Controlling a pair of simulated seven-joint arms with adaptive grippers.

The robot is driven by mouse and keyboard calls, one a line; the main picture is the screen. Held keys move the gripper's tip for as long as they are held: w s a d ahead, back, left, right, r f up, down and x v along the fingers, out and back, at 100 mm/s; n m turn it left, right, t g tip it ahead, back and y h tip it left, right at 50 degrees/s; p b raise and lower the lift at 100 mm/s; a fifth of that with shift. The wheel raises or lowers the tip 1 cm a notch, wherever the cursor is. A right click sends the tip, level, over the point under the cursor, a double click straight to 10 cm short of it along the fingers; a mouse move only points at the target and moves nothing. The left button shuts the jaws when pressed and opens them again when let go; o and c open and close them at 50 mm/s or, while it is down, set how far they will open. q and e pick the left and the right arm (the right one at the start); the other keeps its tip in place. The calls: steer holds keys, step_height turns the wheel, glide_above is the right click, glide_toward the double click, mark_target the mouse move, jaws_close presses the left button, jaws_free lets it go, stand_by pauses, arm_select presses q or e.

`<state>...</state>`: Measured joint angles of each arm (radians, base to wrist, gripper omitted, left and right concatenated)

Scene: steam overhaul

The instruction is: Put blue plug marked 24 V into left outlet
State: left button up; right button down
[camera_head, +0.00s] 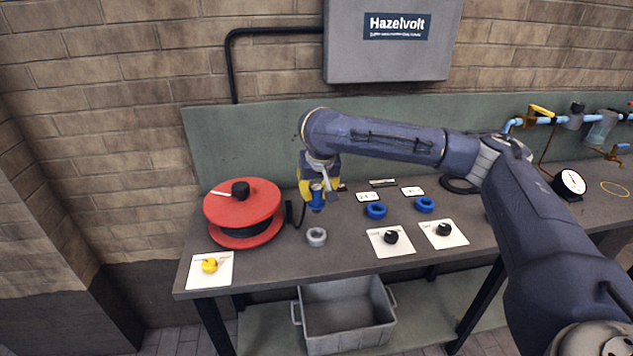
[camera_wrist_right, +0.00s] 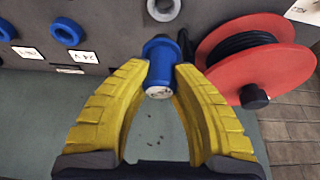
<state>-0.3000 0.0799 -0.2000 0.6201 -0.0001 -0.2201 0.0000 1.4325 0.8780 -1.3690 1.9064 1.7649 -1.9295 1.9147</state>
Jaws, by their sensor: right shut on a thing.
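My right gripper (camera_head: 318,187) is shut on a blue plug (camera_head: 317,198), held above the bench near its left part. In the right wrist view the plug (camera_wrist_right: 160,68) sits between the yellow fingers (camera_wrist_right: 160,82); the marking on its pale end is too small to read. The left blue ring outlet (camera_head: 376,210) lies on the bench to the right of the plug, with a white label behind it. In the wrist view this outlet (camera_wrist_right: 67,31) has a label (camera_wrist_right: 83,57) reading 24 V. My left gripper is not in view.
A second blue outlet (camera_head: 425,204) stands further right. A grey ring (camera_head: 316,236) lies in front of the plug. A red cable reel (camera_head: 236,213) stands at left. Black knobs on white plates (camera_head: 404,247) are in front of the outlets. A grey crate (camera_head: 343,340) is below the bench.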

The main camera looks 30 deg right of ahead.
mark_target(317, 205)
steer(key=shift+f, duration=2.6)
steer(key=shift+d, duration=0.1)
steer(key=d, duration=1.1)
steer(key=shift+w+d, duration=0.35)
steer(key=shift+d, duration=0.05)
steer(key=d, duration=1.1)
steer(key=shift+w+d, duration=0.25)
steer(key=shift+w, duration=0.05)
steer(key=shift+f, duration=2.85)
steer(key=c, duration=1.1)
jaws_free()
steer(key=shift+c, duration=0.2)
